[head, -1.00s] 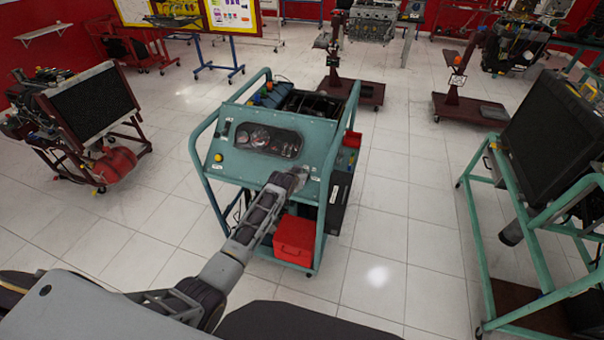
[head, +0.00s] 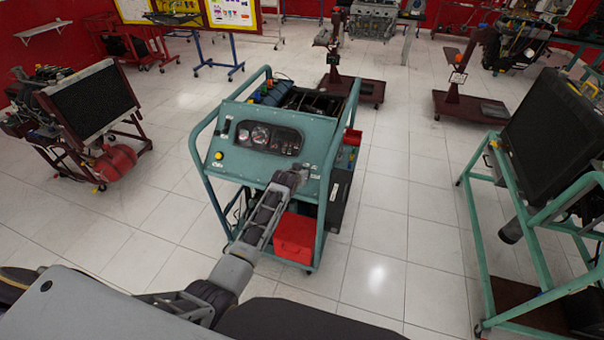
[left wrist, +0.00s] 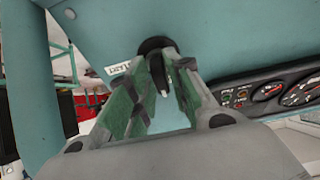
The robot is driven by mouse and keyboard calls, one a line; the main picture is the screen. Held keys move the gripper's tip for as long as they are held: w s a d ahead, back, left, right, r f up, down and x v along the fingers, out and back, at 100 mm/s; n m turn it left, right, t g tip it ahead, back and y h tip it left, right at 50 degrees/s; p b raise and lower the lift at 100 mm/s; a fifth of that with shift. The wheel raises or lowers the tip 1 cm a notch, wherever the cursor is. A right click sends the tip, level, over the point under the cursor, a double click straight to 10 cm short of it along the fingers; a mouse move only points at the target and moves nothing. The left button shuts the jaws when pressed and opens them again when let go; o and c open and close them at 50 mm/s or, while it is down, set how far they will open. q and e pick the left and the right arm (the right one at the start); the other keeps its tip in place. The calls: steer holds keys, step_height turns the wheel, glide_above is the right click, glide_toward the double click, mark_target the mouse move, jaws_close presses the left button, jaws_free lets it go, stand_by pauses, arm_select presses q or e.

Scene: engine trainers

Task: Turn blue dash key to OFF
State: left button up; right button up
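The teal engine trainer (head: 230,166) stands in the middle of the head view, with a dark gauge cluster (head: 268,138) on its sloped panel. My left gripper (head: 298,172) is at the panel's lower right, below the gauges. In the left wrist view its two green-padded fingers (left wrist: 163,82) stand apart on either side of a small key-like piece (left wrist: 164,80) under a round black switch collar (left wrist: 156,45). I cannot tell whether a pad touches it. No blue shows on it. A white START label (left wrist: 118,68) is beside the collar. My right gripper is not in view.
A red box (head: 294,238) sits low on the trainer's front, under my left arm. The trainer's tubular side rail (head: 203,180) flanks the panel. Another teal stand (head: 535,225) is at the right. Open tiled floor lies between them.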

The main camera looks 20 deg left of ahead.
arm_select(q)
steer(key=shift+o, duration=0.4)
steer(key=shift+w+f, duration=0.15)
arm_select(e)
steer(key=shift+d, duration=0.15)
arm_select(q)
steer(key=shift+s+a, duration=0.1)
steer(key=shift+s, duration=0.1)
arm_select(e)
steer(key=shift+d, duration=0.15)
arm_select(q)
steer(key=shift+s+r, duration=0.1)
steer(key=shift+r, duration=0.1)
steer(key=shift+v, duration=0.95)
steer(key=v, duration=0.9)
steer(key=shift+r, duration=0.2)
steer(key=shift+s, duration=0.15)
